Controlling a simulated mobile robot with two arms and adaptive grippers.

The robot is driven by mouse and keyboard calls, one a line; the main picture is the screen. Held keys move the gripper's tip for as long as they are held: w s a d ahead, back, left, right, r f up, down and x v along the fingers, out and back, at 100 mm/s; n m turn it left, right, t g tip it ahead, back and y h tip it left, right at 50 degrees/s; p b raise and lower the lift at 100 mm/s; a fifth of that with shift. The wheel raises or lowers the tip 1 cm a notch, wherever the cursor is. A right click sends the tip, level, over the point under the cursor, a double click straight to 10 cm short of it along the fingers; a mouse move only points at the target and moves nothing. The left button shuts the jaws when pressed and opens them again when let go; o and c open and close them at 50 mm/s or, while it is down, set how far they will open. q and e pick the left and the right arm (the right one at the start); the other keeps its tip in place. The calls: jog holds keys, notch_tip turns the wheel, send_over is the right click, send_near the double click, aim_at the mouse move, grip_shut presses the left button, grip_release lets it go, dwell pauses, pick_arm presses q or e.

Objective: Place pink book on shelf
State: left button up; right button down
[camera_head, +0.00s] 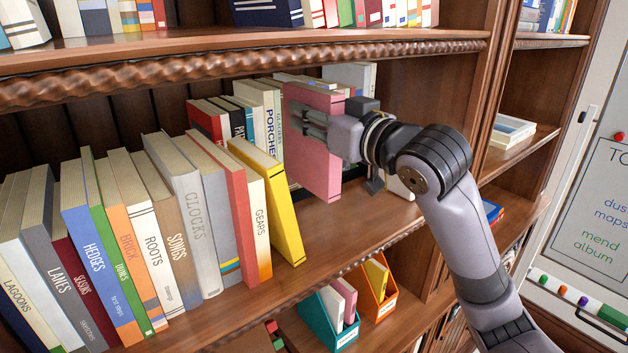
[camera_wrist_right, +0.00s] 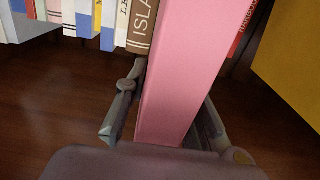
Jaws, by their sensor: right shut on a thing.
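The pink book (camera_head: 312,150) stands upright in the shelf bay in the head view, between the yellow book on its left and the books behind. My right gripper (camera_head: 318,125) is shut on it, reaching in from the right. In the right wrist view the pink book (camera_wrist_right: 178,90) rises between the two fingers of my right gripper (camera_wrist_right: 168,130). The wooden shelf (camera_head: 345,225) runs under it. I cannot tell whether the book's lower edge touches the board. My left gripper does not show.
A leaning yellow book (camera_head: 270,195) ends the front row of several books on the left. A back row with a red book (camera_head: 208,120) stands behind. Teal (camera_head: 338,325) and orange (camera_head: 375,300) file boxes sit below.

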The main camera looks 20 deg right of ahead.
aim_at(317, 160)
jog(key=f, duration=0.4)
jog(key=s+f, duration=0.1)
jog(key=f, duration=0.1)
jog(key=shift+d+f+p, duration=0.15)
jog(key=shift+d+p, duration=0.05)
jog(key=shift+p, duration=0.15)
jog(key=shift+f, duration=0.35)
jog(key=shift+s+d+f, duration=0.1)
jog(key=shift+s+d, duration=0.05)
jog(key=shift+s, duration=0.05)
jog(key=c, duration=1.8)
grip_release()
jog(key=shift+w+f, duration=0.15)
jog(key=shift+f, duration=0.1)
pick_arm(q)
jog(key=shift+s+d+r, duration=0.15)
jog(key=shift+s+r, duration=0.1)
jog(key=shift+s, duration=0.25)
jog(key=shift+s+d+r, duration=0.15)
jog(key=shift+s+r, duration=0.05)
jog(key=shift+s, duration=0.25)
pick_arm(e)
jog(key=o, duration=0.4)
jog(key=shift+r, duration=0.1)
jog(key=shift+o, duration=0.2)
jog(key=shift+r, duration=0.1)
